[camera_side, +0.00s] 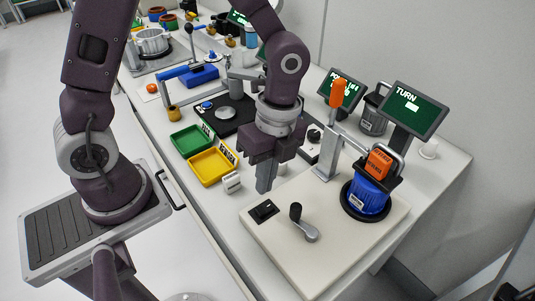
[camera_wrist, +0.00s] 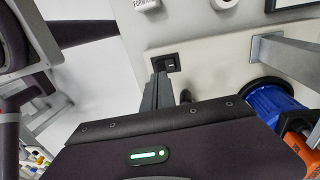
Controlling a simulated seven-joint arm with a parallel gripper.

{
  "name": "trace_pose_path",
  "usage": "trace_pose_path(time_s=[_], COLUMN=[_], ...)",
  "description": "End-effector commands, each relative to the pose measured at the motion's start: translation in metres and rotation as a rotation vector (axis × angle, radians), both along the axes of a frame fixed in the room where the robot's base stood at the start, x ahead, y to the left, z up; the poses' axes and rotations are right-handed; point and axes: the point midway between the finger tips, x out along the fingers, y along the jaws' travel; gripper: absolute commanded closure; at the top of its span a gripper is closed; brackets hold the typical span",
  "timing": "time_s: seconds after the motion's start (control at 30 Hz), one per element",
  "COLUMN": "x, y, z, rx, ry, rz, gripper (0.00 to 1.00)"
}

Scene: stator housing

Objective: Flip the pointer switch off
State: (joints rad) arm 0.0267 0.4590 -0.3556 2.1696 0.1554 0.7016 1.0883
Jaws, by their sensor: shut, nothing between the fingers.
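A small black switch (camera_side: 263,210) sits in the near left part of the cream base plate (camera_side: 345,263). In the wrist view the switch (camera_wrist: 166,63) has a small pale mark on its face, but I cannot tell its position. No readable label names it as the pointer switch. My gripper (camera_side: 263,190) points down with its fingers together and empty, just behind the switch in the side view. In the wrist view its fingertips (camera_wrist: 160,75) appear right beside the switch; I cannot tell whether they touch it.
A crank handle (camera_side: 305,224) stands right of the switch. A blue stator housing (camera_side: 366,199) with an orange tool (camera_side: 379,160) above it is farther right. A metal bracket (camera_side: 328,160) rises behind. Yellow (camera_side: 212,168) and green (camera_side: 190,139) trays lie left.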

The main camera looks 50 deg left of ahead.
Motion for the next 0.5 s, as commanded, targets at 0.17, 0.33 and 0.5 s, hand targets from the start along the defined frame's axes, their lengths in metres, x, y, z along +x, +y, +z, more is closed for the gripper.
trace_pose_path(time_s=[0.17, 0.33, 0.5], x=[0.006, 0.008, 0.008], y=[0.000, -0.001, -0.001], z=[0.043, 0.069, 0.078], rx=[-0.001, -0.001, 0.000], ry=[-0.004, -0.002, 0.001], rz=[0.000, 0.000, -0.002], gripper=[1.00, 1.00, 1.00])
